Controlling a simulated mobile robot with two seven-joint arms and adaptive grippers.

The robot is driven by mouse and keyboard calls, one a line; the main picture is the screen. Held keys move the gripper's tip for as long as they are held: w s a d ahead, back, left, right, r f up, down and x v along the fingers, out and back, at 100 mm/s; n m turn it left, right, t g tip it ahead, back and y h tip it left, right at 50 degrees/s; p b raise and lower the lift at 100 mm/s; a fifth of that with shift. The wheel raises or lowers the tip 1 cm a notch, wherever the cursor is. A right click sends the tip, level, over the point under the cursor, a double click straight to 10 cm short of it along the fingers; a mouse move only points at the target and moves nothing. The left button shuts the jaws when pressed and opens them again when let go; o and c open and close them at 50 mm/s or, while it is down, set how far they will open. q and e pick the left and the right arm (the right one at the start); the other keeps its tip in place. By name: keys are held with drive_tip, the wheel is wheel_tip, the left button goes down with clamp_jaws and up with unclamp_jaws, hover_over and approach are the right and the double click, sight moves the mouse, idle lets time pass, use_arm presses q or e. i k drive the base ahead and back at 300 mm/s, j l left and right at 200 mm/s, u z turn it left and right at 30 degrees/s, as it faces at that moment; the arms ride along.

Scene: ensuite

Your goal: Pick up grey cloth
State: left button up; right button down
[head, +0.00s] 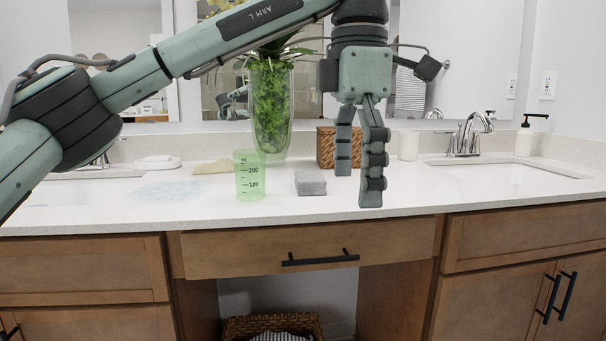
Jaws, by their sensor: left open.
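The grey cloth (311,183) lies as a small folded block on the white countertop, near its front edge at the middle. My left gripper (358,190) points down, open, with its fingers above and just right of the cloth. Nothing is between its fingers, and it appears apart from the cloth. My right gripper is not in view.
A green measuring cup (249,178) stands close left of the cloth. Behind are a green vase (270,105), a beige cloth (213,167) and a wicker box (326,147). A white cup (408,146) and soap dispenser (525,138) stand right. The counter (400,195) front right is clear.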

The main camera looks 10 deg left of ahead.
sight(307, 183)
drive_tip(key=i+j, duration=0.2)
drive_tip(key=i, duration=0.15)
drive_tip(key=i+j, duration=0.15)
drive_tip(key=i, duration=0.25)
drive_tip(key=i+j, duration=0.2)
drive_tip(key=i, duration=0.15)
